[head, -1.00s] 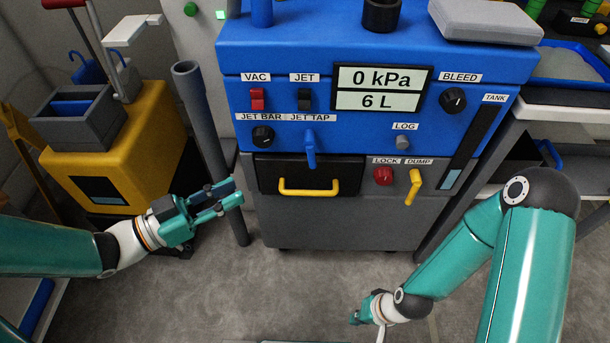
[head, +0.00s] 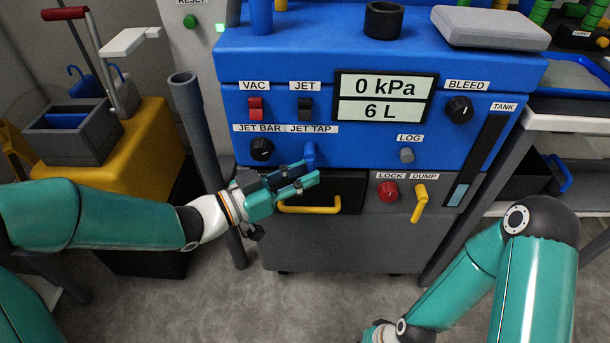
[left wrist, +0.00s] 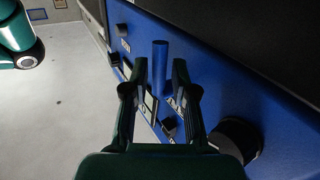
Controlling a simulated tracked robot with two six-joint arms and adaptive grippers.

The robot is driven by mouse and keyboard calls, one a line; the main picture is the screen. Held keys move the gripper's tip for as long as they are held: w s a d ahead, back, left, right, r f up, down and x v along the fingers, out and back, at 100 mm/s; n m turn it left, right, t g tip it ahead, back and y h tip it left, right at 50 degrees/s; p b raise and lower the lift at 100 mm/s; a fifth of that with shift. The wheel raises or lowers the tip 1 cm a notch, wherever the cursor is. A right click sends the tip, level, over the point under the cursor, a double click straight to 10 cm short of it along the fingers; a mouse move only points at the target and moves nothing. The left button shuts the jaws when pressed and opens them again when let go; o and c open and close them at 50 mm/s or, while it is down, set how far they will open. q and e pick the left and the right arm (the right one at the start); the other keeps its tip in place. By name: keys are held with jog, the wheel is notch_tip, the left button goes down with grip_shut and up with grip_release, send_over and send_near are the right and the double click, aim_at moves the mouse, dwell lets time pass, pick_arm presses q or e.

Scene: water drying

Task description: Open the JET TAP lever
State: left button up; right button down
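The blue JET TAP lever (head: 310,152) is on the blue panel under its label (head: 312,128). Its top shows in the head view; its lower end is hidden by my gripper. My left gripper (head: 309,173) is at the lever's lower end, its fingers pointing right across the panel. In the left wrist view, the blue lever (left wrist: 160,62) appears in the gap between the two parted fingertips (left wrist: 161,75). I cannot tell whether either finger touches it. My right gripper (head: 378,334) is low in the head view, mostly cut off by the bottom edge.
The black JET BAR knob (head: 261,149) is left of the lever. A yellow drawer handle (head: 310,209) is just below my left gripper. The red LOCK knob (head: 387,192) and yellow DUMP lever (head: 420,203) are to the right. A grey pipe (head: 197,125) stands left of the machine.

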pick_arm(q)
jog(key=shift+w+d, duration=0.3)
jog(key=shift+d, duration=0.2)
grip_shut()
jog(key=p, duration=0.1)
jog(key=m+y+p, duration=0.1)
jog(key=p, duration=0.1)
jog(key=shift+a+g, duration=0.25)
jog(key=shift+g, duration=0.05)
jog(key=shift+r, duration=0.1)
grip_release()
